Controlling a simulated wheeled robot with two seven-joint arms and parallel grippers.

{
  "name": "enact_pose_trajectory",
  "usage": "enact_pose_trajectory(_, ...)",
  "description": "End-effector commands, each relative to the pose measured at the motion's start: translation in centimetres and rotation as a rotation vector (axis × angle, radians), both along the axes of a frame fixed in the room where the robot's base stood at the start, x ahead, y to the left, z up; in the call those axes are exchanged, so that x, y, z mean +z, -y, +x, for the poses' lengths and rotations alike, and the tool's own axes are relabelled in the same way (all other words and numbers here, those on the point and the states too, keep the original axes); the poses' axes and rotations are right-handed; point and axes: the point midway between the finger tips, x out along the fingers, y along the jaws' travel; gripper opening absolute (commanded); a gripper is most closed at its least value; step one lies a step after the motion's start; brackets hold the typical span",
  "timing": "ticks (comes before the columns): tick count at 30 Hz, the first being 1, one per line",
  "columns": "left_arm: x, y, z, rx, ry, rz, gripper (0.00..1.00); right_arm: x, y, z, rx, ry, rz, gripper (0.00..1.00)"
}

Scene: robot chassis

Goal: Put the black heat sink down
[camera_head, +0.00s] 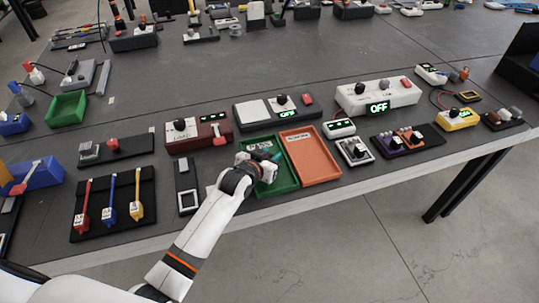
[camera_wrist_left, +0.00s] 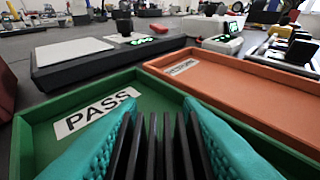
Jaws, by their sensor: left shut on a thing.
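The black heat sink (camera_wrist_left: 152,150) shows its upright fins in the left wrist view, between the two teal fingers of my left gripper (camera_wrist_left: 155,155). The gripper is shut on it. In the head view my left gripper (camera_head: 262,170) is over the green tray (camera_head: 285,180), and the heat sink is hidden there. The green tray also shows in the left wrist view (camera_wrist_left: 32,130), with a white PASS label (camera_wrist_left: 95,115) on its floor. I cannot tell whether the heat sink touches the tray floor. My right gripper is not in view.
An orange tray (camera_head: 315,160) adjoins the green one on the right. A black device with a pale plate (camera_head: 252,110) stands behind them, and a dark red box (camera_head: 198,135) stands to the left. A white OFF unit (camera_head: 378,95) is at the back right. The table's front edge is close.

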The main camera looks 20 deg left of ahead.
Motion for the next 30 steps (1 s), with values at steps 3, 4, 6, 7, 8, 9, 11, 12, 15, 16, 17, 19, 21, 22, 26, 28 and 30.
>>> enact_pose_trajectory(3,-0.1,0.0,0.0,0.000,0.000,-0.001,0.10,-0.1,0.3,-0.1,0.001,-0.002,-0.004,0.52)
enact_pose_trajectory(4,-0.3,0.0,0.0,0.000,0.000,-0.001,0.10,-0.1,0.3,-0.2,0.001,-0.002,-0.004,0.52)
enact_pose_trajectory(6,-0.3,0.0,0.0,0.000,0.000,-0.001,0.37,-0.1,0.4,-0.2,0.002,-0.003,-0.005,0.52)
enact_pose_trajectory(7,-0.3,0.0,0.0,0.000,0.000,-0.001,0.41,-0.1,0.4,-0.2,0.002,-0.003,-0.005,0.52)
enact_pose_trajectory(8,-0.3,0.0,0.0,0.000,0.000,-0.001,0.41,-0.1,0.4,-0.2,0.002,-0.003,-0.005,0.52)
enact_pose_trajectory(9,-0.3,0.0,0.0,0.000,0.000,-0.001,0.41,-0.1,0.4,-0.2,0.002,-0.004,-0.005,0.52)
enact_pose_trajectory(11,-0.3,0.0,0.0,0.000,0.000,-0.001,0.41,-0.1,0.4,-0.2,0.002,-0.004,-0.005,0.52)
enact_pose_trajectory(12,-0.3,0.0,0.0,0.000,0.000,-0.001,0.41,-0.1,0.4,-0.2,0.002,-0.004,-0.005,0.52)
enact_pose_trajectory(15,-0.2,0.0,0.0,0.000,0.000,-0.001,0.41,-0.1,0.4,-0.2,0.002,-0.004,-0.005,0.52)
enact_pose_trajectory(16,-0.1,0.0,0.0,0.000,0.001,-0.001,0.41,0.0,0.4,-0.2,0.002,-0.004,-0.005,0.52)
enact_pose_trajectory(17,0.1,0.0,0.0,0.000,0.001,-0.001,0.41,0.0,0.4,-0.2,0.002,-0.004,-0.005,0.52)
enact_pose_trajectory(19,0.2,-0.1,-0.4,0.000,0.000,-0.001,0.41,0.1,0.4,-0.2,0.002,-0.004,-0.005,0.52)
enact_pose_trajectory(21,0.6,-0.2,-1.2,0.000,0.001,-0.001,0.41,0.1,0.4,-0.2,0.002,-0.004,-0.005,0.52)
enact_pose_trajectory(22,0.7,-0.3,-1.6,0.000,0.000,-0.001,0.41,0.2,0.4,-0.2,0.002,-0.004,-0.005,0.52)
enact_pose_trajectory(26,1.6,-0.8,-3.9,0.001,0.000,0.000,0.41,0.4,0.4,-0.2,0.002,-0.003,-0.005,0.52)
enact_pose_trajectory(28,2.2,-1.0,-5.2,0.000,-0.001,0.000,0.41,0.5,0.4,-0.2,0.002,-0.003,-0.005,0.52)
enact_pose_trajectory(30,2.8,-1.3,-6.5,0.000,0.000,0.000,0.41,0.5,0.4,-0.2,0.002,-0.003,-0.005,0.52)
